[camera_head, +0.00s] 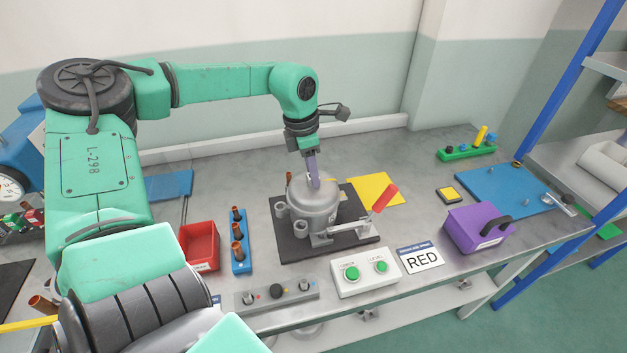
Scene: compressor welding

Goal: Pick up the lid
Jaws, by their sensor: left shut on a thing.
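A grey metal compressor (314,218) stands upright on a dark square plate (287,246) in the middle of the table. Its domed grey lid (303,190) is at the top, and I see no clear gap between lid and body. My left gripper (314,181) points down from above, with its narrow purple-grey fingers shut on the lid's top. The exact grip point is small and partly hidden by the fingers. My right gripper is not in view.
A red-handled clamp (383,198) stands right of the compressor. A red bin (200,247) and blue holder with copper pieces (240,254) are left. A button box (365,277) is in front, a purple box (477,228) right. A yellow sheet (378,190) lies behind.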

